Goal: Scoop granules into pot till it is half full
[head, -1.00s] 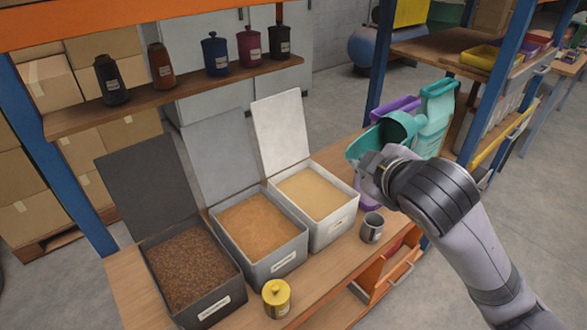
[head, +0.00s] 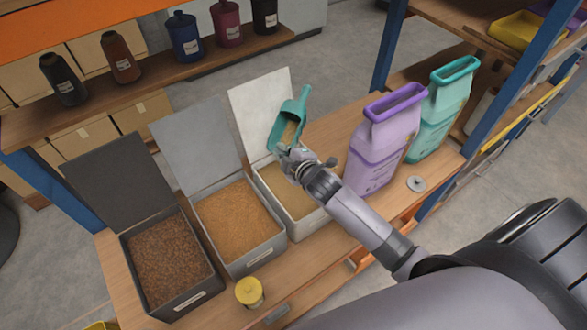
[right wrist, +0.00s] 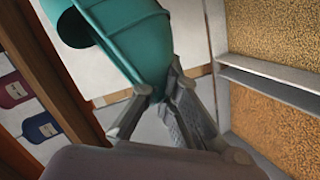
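My right gripper (head: 292,158) is shut on a teal scoop (head: 303,103) and holds it over the white bin (head: 302,232), in front of its raised lid. Pale granules (head: 290,131) show in the scoop's bowl. The right wrist view shows the fingers closed at the scoop (right wrist: 140,40). The white bin holds pale granules, partly covered by my gripper. A grey bin (head: 262,253) holds orange-tan granules and a dark bin (head: 185,299) holds brown ones. The small grey pot seen earlier is hidden now, apparently behind my right arm. My left gripper is not in view.
Purple (head: 373,160) and teal (head: 440,112) sacks stand right of my arm, near a small grey lid (head: 417,184). Several jars line the shelf (head: 165,78) behind. The raised bin lids stand close to the scoop.

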